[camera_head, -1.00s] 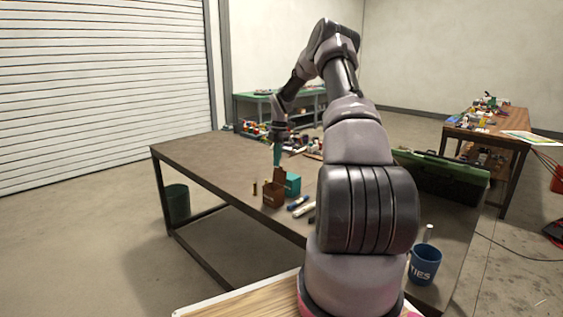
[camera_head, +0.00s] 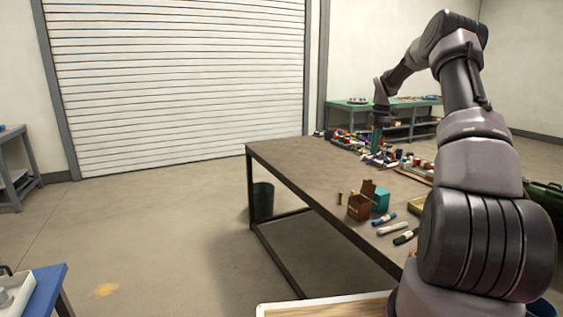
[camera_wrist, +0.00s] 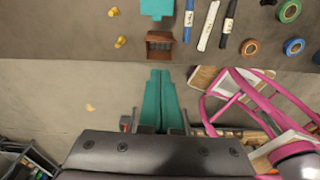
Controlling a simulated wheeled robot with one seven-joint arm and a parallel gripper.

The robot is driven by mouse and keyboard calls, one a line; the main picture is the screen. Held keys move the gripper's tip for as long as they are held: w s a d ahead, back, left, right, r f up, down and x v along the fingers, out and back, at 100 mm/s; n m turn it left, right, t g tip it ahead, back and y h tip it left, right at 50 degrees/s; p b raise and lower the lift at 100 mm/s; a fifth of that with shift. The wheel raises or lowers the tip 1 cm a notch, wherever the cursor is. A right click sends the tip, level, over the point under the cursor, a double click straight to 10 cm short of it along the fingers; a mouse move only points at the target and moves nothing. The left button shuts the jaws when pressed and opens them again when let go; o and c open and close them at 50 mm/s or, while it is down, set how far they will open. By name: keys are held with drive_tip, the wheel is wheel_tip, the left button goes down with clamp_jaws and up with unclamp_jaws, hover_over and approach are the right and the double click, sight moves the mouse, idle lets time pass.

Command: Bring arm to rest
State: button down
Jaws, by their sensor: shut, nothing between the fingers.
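My arm rises on the right of the head view and bends over with its gripper (camera_head: 376,140) hanging down, teal fingers pointing downward. In the wrist view the two teal fingers (camera_wrist: 160,74) lie together, shut, with nothing between them. They show against the floor just off the table edge, apart from the brown box. The brown open box (camera_head: 359,206) stands on the worktable (camera_head: 290,160) beside a teal box (camera_head: 381,199). Both boxes also show in the wrist view, the brown one (camera_wrist: 159,45) at the table edge.
Markers (camera_head: 384,219), a tape roll (camera_wrist: 250,47) and small brass pieces (camera_wrist: 119,42) lie near the boxes. Many small items crowd the table's far side. A dark bin (camera_head: 262,201) stands below the table. A pink-framed structure (camera_wrist: 240,95) is at right in the wrist view. Floor at left is open.

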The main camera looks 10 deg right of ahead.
drive_tip(key=s+a+r+m+t+h, duration=0.1)
drive_tip(key=s+a+r+m+t, duration=0.1)
drive_tip(key=s+a+r+m, duration=0.6)
drive_tip(key=s+a+r+m+t, duration=0.1)
drive_tip(key=s+a+r+m, duration=0.3)
drive_tip(key=s+a+r, duration=0.6)
drive_tip(key=s+a+r+m+t+y, duration=0.1)
drive_tip(key=s+m, duration=0.5)
drive_tip(key=s, duration=0.6)
drive_tip(key=s+a+r+m+t+y, duration=0.1)
drive_tip(key=s+a+r+m+t, duration=0.1)
drive_tip(key=s+m, duration=0.5)
drive_tip(key=s+t, duration=0.1)
drive_tip(key=s, duration=0.4)
drive_tip(key=shift+a+r+m, duration=0.25)
drive_tip(key=shift+a+m, duration=0.05)
drive_tip(key=shift+a, duration=0.05)
